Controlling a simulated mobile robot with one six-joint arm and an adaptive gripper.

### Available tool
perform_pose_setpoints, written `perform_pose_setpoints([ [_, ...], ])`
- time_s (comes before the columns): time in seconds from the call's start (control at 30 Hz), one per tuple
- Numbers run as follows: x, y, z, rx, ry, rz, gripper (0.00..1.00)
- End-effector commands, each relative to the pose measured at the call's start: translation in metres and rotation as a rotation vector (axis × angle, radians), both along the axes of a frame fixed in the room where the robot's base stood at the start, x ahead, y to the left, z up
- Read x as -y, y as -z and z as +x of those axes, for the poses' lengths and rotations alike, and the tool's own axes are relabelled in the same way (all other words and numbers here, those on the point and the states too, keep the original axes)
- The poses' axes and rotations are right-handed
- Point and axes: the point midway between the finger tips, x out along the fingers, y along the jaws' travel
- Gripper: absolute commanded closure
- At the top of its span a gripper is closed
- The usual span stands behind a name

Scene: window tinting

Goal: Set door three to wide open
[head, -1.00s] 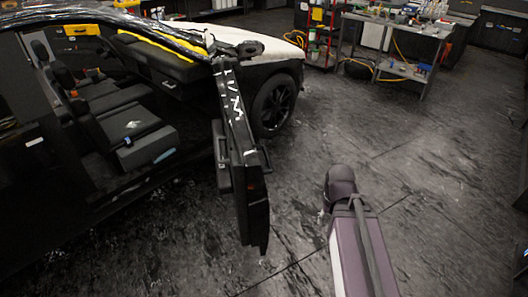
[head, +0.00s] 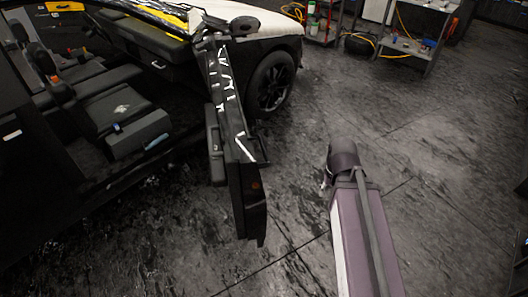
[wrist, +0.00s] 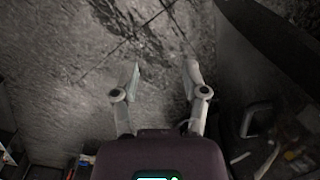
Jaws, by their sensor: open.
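The black car's front door (head: 230,140) stands swung out from the body in the head view, seen nearly edge-on. Its free edge is at the lower end, and its hinge side is near the front wheel. Through the opening the front seat (head: 115,105) shows. My gripper (wrist: 161,75) is open in the wrist view, with nothing between its two fingers and bare floor beyond. A dark panel with light marks, likely the door (wrist: 265,130), is to the right of the fingers, apart from them. In the head view my arm stands right of the door; the fingers are hidden there.
The front wheel (head: 270,84) is just beyond the door's hinge side. The dark floor (head: 450,170) on the right is clear.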

Motion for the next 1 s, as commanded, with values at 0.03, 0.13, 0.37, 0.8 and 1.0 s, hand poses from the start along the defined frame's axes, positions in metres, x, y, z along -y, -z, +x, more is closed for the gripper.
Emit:
perform_pose_setpoints([
  [0.03,0.000,0.000,0.000,0.000,0.000,0.000,0.43],
  [0.13,0.000,0.001,0.000,0.000,0.000,0.001,0.35],
  [0.37,-0.007,0.014,0.008,-0.001,0.006,0.051,0.35],
  [0.8,-0.062,0.076,0.060,-0.002,0.050,0.414,0.35],
  [1.0,-0.085,0.097,0.089,-0.001,0.072,0.620,0.35],
])
